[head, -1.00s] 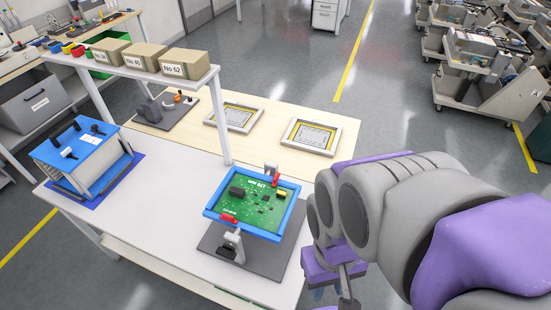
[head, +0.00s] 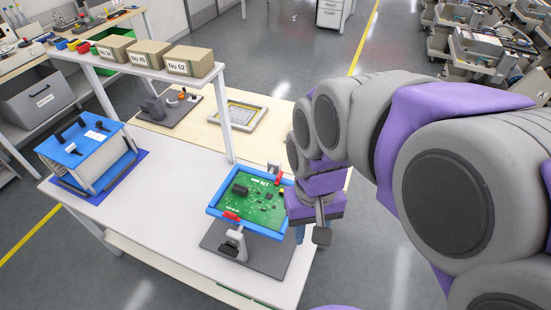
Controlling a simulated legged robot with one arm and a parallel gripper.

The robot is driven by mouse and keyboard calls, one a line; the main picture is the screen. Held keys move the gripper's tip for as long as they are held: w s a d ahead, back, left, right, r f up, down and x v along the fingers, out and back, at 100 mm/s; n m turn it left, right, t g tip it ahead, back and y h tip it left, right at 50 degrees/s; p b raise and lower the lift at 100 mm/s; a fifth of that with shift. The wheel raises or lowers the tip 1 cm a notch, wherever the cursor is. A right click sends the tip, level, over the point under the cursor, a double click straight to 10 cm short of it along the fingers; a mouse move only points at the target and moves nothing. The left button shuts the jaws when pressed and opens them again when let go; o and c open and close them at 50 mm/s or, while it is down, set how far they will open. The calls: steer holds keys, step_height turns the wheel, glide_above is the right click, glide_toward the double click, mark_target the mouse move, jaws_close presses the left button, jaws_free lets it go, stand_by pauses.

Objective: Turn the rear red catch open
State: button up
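A green circuit board (head: 254,205) sits in a blue frame (head: 222,195), held between two grey posts on a dark grey base plate (head: 218,240). The rear red catch (head: 278,180) is on the far rim of the frame, near the rear post (head: 273,166). A second red catch (head: 231,216) is on the near rim, by the front post (head: 237,239). My gripper (head: 311,235) points down just right of the frame. Its two fingers look apart with nothing between them. The purple gripper body hides the frame's right corner. I cannot tell the rear catch's exact angle.
A blue-topped box (head: 82,144) stands at the table's left. Cardboard boxes (head: 190,63) sit on a raised shelf behind. A framed panel (head: 236,113) lies on the wooden surface beyond. The white tabletop (head: 175,190) left of the fixture is clear.

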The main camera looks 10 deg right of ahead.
steer(key=w+a+m, duration=0.1)
steer(key=w+m, duration=0.1)
steer(key=w, duration=1.8)
steer(key=m+t, duration=0.1)
steer(key=m, duration=0.3)
glide_above(280, 173)
step_height(280, 173, down, 5)
step_height(280, 173, down, 17)
steer(key=shift+a+f+b, duration=0.1)
steer(key=shift+b, duration=0.95)
jaws_close()
